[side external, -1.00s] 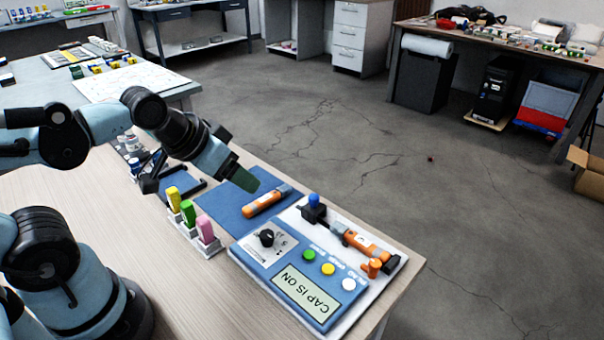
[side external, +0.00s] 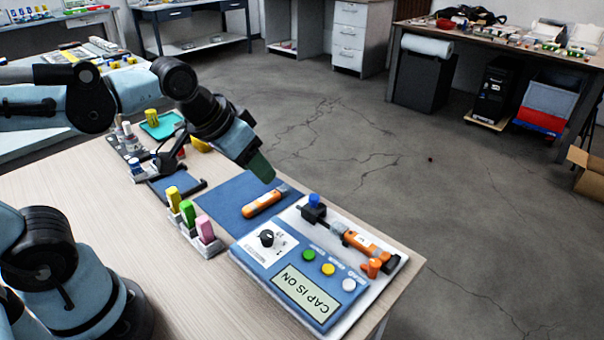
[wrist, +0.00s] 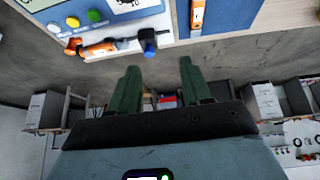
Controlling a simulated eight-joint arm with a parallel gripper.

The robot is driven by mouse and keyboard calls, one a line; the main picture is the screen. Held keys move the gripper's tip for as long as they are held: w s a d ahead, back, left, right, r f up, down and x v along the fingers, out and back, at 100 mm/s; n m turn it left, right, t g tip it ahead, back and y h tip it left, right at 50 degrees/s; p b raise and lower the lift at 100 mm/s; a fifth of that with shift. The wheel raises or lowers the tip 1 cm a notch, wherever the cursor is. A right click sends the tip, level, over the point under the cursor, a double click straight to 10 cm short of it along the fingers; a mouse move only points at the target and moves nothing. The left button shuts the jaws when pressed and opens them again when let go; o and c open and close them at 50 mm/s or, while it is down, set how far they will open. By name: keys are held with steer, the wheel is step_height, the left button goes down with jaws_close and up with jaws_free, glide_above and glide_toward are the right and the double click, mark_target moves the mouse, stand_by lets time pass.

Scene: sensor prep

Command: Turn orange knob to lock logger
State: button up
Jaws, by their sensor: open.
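The orange knob (side external: 374,267) stands at the near right end of the blue-and-white station (side external: 290,262). Beside it an orange logger (side external: 362,243) lies in the fixture along the station's far edge, in line with a blue-topped clamp (side external: 314,200). The wrist view shows the knob (wrist: 74,45), the logger (wrist: 101,48) and the blue top (wrist: 148,40) at upper left. The display (side external: 306,295) reads "CAP IS ON". My gripper (side external: 264,170) is in the air above the far edge of the blue mat, apart from the station. Its green fingers (wrist: 160,88) are open and empty.
A second orange device (side external: 262,203) lies on the blue mat (side external: 228,200). Yellow, green and pink pieces (side external: 188,213) stand in white holders left of the station. Green, yellow and white buttons and a black dial (side external: 267,238) are on the panel.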

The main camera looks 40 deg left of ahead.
steer(key=w+d+r+g, duration=0.1)
steer(key=w+d+g, duration=0.15)
steer(key=d, duration=0.35)
steer(key=w+d+r+g, duration=0.1)
steer(key=w+d+r, duration=0.15)
steer(key=d, duration=0.25)
steer(key=m+g+y, duration=0.1)
steer(key=g, duration=0.2)
glide_toward(375, 263)
steer(key=shift+t, duration=0.25)
step_height(375, 263, down, 8)
steer(key=shift+s+a+f, duration=0.1)
steer(key=shift+s+a, duration=0.05)
jaws_close()
